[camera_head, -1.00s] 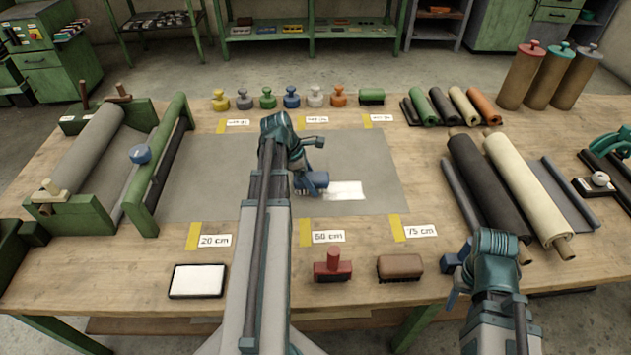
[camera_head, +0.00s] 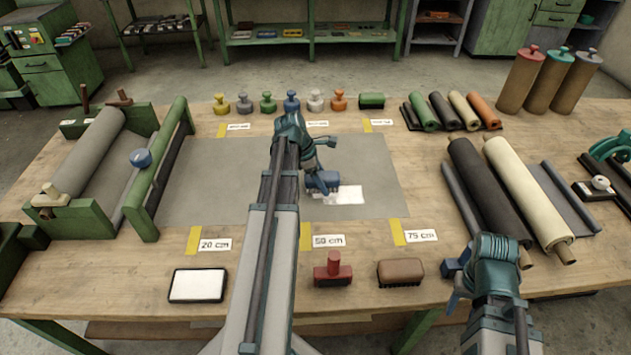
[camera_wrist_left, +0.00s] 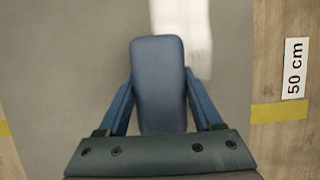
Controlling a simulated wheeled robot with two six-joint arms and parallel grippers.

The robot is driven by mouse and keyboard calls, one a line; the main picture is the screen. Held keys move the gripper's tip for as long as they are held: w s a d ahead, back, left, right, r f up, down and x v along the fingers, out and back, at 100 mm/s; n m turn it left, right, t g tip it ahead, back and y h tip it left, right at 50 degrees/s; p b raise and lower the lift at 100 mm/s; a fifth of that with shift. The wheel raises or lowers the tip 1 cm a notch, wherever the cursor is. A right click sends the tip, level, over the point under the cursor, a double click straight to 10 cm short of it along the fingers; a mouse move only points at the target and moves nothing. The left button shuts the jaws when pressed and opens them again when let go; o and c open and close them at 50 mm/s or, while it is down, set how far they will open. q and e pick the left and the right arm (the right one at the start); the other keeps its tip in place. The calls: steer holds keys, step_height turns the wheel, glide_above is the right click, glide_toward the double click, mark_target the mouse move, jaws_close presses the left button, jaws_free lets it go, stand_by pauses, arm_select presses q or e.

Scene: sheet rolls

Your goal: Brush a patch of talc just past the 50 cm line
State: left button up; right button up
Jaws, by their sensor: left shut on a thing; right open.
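A white talc patch (camera_head: 350,196) lies on the grey sheet (camera_head: 225,178), just right of the line between the near 50 cm tape (camera_head: 306,237) and its far counterpart. It also shows as a pale band in the left wrist view (camera_wrist_left: 190,45). My left gripper (camera_head: 318,178) is shut on a blue rounded block (camera_wrist_left: 158,75), which is over the patch's upper left part. The block's underside is hidden, so I cannot tell whether it touches the sheet. My right gripper (camera_head: 456,280) is open and empty at the table's front right.
A white pad (camera_head: 198,284), a red-handled stamp (camera_head: 333,270) and a brown brush (camera_head: 400,272) lie along the front. Several coloured knobbed pieces stand behind the sheet. A green roller stand (camera_head: 158,175) is on the left; dark and cream rolls (camera_head: 530,190) lie right.

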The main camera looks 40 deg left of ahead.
mark_target(335, 174)
arm_select(q)
steer(key=shift+w+d, duration=0.2)
steer(key=shift+d, duration=0.1)
steer(key=shift+w+d, duration=1.25)
steer(key=shift+d, duration=0.15)
steer(key=shift+w+d, duration=1.2)
steer(key=shift+d, duration=0.25)
steer(key=shift+w+d, duration=1.25)
steer(key=shift+d, duration=0.2)
steer(key=shift+r, duration=0.15)
